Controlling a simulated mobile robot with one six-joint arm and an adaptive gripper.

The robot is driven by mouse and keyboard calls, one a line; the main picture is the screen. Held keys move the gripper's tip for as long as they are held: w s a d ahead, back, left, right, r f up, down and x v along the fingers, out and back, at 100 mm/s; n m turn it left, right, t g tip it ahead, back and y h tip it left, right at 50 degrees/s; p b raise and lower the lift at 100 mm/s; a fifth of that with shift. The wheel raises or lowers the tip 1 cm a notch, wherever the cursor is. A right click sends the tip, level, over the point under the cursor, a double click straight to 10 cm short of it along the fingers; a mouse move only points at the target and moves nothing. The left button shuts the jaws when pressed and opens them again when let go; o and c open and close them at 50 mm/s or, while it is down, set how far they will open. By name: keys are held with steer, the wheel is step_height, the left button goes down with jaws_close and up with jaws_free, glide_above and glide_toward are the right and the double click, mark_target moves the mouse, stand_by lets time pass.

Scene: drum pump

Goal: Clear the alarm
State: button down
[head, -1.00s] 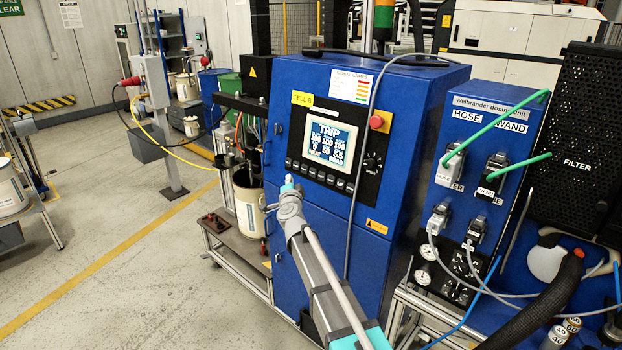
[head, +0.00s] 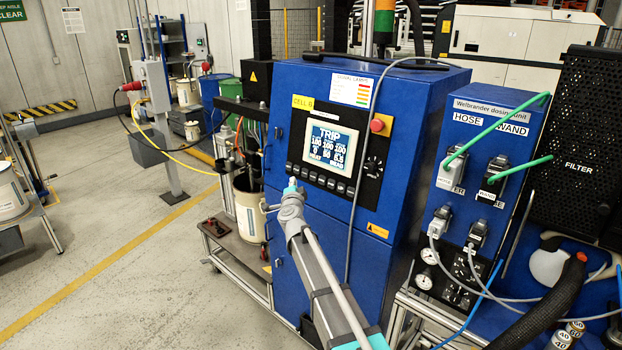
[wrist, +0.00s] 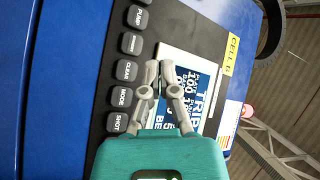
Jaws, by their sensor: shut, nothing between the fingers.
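The blue cabinet (head: 345,230) carries a screen (head: 331,145) that reads TRIP above rows of numbers. A row of dark buttons (head: 320,177) runs under the screen. In the wrist view the buttons are labelled, among them the CLEAR button (wrist: 127,70), MODE (wrist: 124,97), SHOT (wrist: 120,123) and PUMP (wrist: 140,18). My gripper (head: 291,184) is shut and empty, in front of the cabinet near the left end of the row. In the wrist view my gripper (wrist: 159,68) lies over the screen's edge, beside CLEAR. I cannot tell its gap to the panel.
A red knob (head: 377,125) and a rotary knob (head: 372,164) sit right of the screen. A grey cable (head: 355,215) hangs down the cabinet front. The dosing unit (head: 480,165) with plugs and hoses stands to the right. The floor (head: 130,280) at left is open.

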mark_target(311, 174)
steer(key=shift+w+d+f+b, duration=0.2)
steer(key=shift+w+d, duration=0.5)
steer(key=shift+w, duration=0.2)
steer(key=shift+w+d+f+b, duration=0.15)
steer(key=shift+w+d+f, duration=0.1)
steer(key=shift+w+d, duration=0.55)
steer(key=shift+w+d+f+b, duration=0.2)
steer(key=shift+w+d, duration=0.4)
steer(key=shift+w, duration=0.4)
steer(key=shift+w+d+f, duration=0.1)
steer(key=shift+w+d, duration=0.45)
steer(key=shift+w, duration=0.05)
stand_by(0.9)
steer(key=shift+s+a, duration=0.1)
steer(key=shift+s, duration=0.05)
steer(key=shift+s+a, duration=0.4)
steer(key=shift+s, duration=0.1)
stand_by(0.6)
steer(key=shift+s+a+r+p, duration=0.15)
steer(key=shift+s+a+r, duration=0.05)
steer(key=shift+s+a, duration=0.4)
steer(key=shift+s+a+r+p, duration=0.2)
steer(key=shift+s+a, duration=0.25)
steer(key=shift+s, duration=0.3)
steer(key=shift+s+a+r+p, duration=0.1)
steer(key=shift+s+a+r, duration=0.1)
steer(key=shift+s+a, duration=0.4)
steer(key=shift+d, duration=0.1)
